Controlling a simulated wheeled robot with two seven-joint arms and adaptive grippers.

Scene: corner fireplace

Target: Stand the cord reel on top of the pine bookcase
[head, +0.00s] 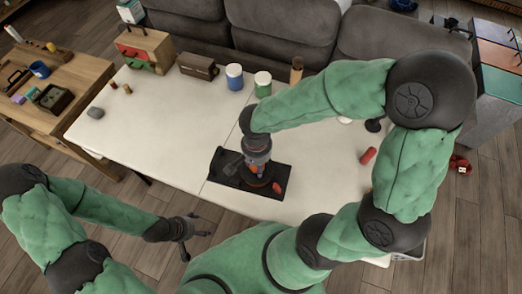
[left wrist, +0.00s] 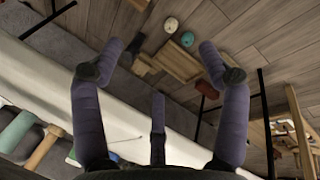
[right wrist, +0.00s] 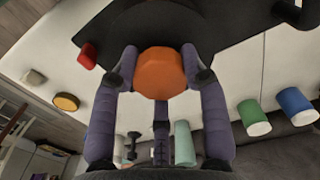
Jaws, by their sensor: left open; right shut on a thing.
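An orange eight-sided thing, which looks like the cord reel (right wrist: 160,73), sits between the fingers of my right gripper (right wrist: 160,75) in the right wrist view. My right gripper is shut on it, low over a black tray (head: 222,180) on the white table. In the head view my right gripper (head: 258,168) hides most of the reel; whether it touches the tray I cannot tell. My left gripper (head: 190,233) is open and empty, out in front of the table; its spread fingers show in the left wrist view (left wrist: 160,78). I cannot make out the pine bookcase with certainty.
A red piece (head: 277,188) lies on the tray's right part, close to my right gripper. A red cylinder (head: 368,156), blue jar (head: 234,77) and green jar (head: 263,84) stand or lie on the table. A sofa (head: 285,40) backs it.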

